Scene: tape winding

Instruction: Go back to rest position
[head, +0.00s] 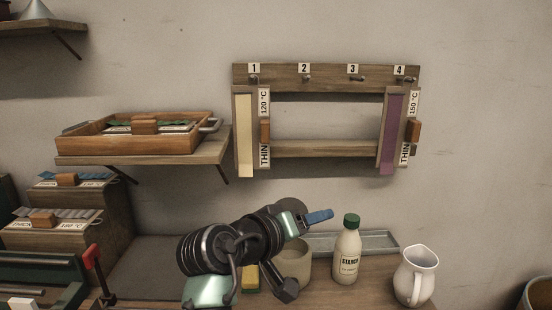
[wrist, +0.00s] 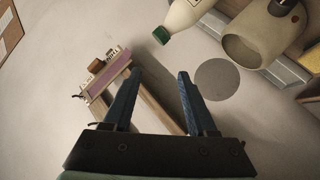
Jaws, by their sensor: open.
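My gripper (head: 318,216) is above the bench, in front of the wall and below the wall rack, with its blue fingers pointing right. In the wrist view my gripper (wrist: 158,72) is open, with its two blue fingers apart and nothing held between them. The wall rack (head: 325,75) has hooks numbered 1 to 4. A pale yellow strip (head: 244,135) hangs under 1 and a purple strip (head: 391,133) under 4. Each has a "THIN" label beside it, 120 °C and 150 °C.
A starch bottle (head: 347,252) stands right of my gripper, with a white jug (head: 415,275) farther right. A beige pot (head: 300,268) is partly hidden behind my arm. A grey tray (head: 375,242) lies by the wall. A wooden tray (head: 85,148) sits on the left shelf (head: 205,150).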

